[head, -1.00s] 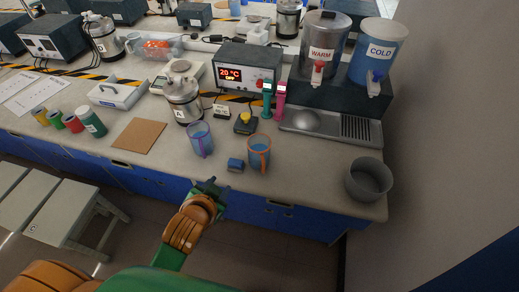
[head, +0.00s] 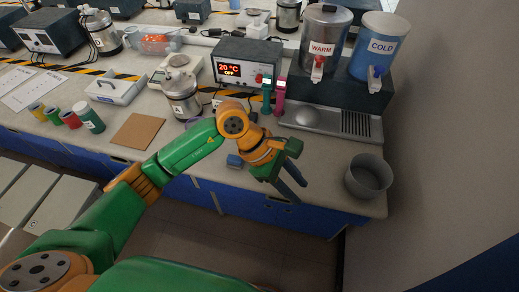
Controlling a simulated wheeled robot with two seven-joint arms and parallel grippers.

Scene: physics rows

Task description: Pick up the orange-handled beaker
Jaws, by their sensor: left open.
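The orange-handled beaker does not show now; my left wrist and gripper cover the spot near the front edge of the bench where it stood a second ago. My left gripper (head: 300,193) is open, with its two dark fingers apart and pointing down and right. I see nothing between the fingers. The gripper appears over the bench's front edge, left of the grey bowl. The purple-handled beaker (head: 193,122) is mostly hidden behind my left forearm. My right gripper is out of view.
A small blue block (head: 234,162) lies by the front edge beside my wrist. A grey bowl (head: 369,176) stands at the right. Behind are a drip tray (head: 318,122), the WARM dispenser (head: 322,48) and the COLD dispenser (head: 379,45). A brown board (head: 138,131) lies left.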

